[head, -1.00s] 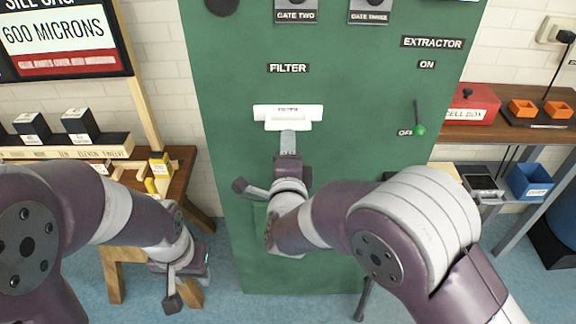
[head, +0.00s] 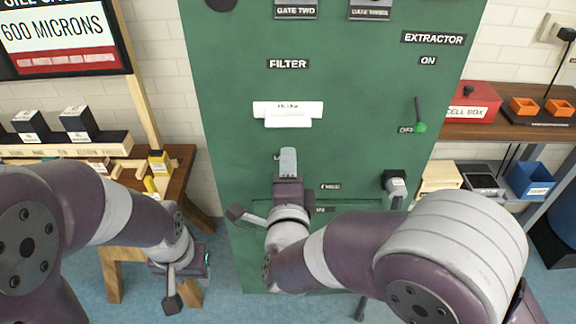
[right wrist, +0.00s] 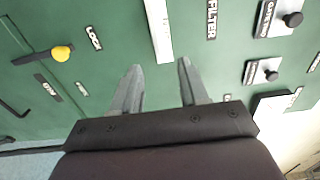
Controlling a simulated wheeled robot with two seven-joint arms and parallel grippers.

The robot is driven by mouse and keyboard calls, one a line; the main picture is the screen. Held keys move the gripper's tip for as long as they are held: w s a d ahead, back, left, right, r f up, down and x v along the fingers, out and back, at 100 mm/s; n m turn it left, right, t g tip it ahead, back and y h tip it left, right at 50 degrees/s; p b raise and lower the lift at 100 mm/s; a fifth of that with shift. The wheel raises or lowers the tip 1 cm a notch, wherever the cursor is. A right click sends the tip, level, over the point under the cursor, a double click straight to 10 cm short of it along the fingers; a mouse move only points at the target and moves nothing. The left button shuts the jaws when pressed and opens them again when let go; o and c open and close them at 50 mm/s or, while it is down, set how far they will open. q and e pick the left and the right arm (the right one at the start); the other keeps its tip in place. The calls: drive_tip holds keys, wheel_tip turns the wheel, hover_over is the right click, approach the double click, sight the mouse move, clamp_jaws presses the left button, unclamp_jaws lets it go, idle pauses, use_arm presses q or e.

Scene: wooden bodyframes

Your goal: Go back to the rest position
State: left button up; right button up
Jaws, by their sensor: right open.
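My right gripper (head: 288,165) is in front of the green panel (head: 345,95), just below the white filter piece (head: 288,113), and apart from it. In the right wrist view its two fingers (right wrist: 159,84) are spread with nothing between them. The white filter piece (right wrist: 158,30) shows beyond the fingertips there. My left gripper (head: 172,290) hangs low at the left, over the floor and near a wooden stool leg. Its fingers are seen at an angle, so their opening is unclear.
A green-knobbed lever (head: 420,127) sits on the panel at the right. A wooden bench (head: 180,170) with black blocks is at the left. A red cell box (head: 467,113), orange trays and a blue bin (head: 530,180) stand on shelves at the right.

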drive_tip(key=s+a+f+n+g+y+p, duration=0.1)
drive_tip(key=s+f+n+g+y, duration=0.1)
drive_tip(key=s+f+n+g, duration=0.45)
drive_tip(key=s+a+f+n+g+y+p, duration=0.15)
drive_tip(key=f+n+g, duration=0.3)
drive_tip(key=n, duration=0.45)
drive_tip(key=s+d+r+n+g+h+p, duration=0.1)
drive_tip(key=s+d+g, duration=0.1)
drive_tip(key=d, duration=0.8)
drive_tip(key=s+d+r+n+g+h+p, duration=0.1)
drive_tip(key=s+d, duration=0.4)
drive_tip(key=d, duration=0.5)
drive_tip(key=g+h, duration=0.1)
drive_tip(key=g, duration=0.1)
drive_tip(key=shift+d+r+n+g+p, duration=0.3)
drive_tip(key=shift+d+r+n+p, duration=0.05)
drive_tip(key=shift+d+r+p, duration=0.05)
drive_tip(key=shift+w+h, duration=0.1)
drive_tip(key=shift+h, duration=0.15)
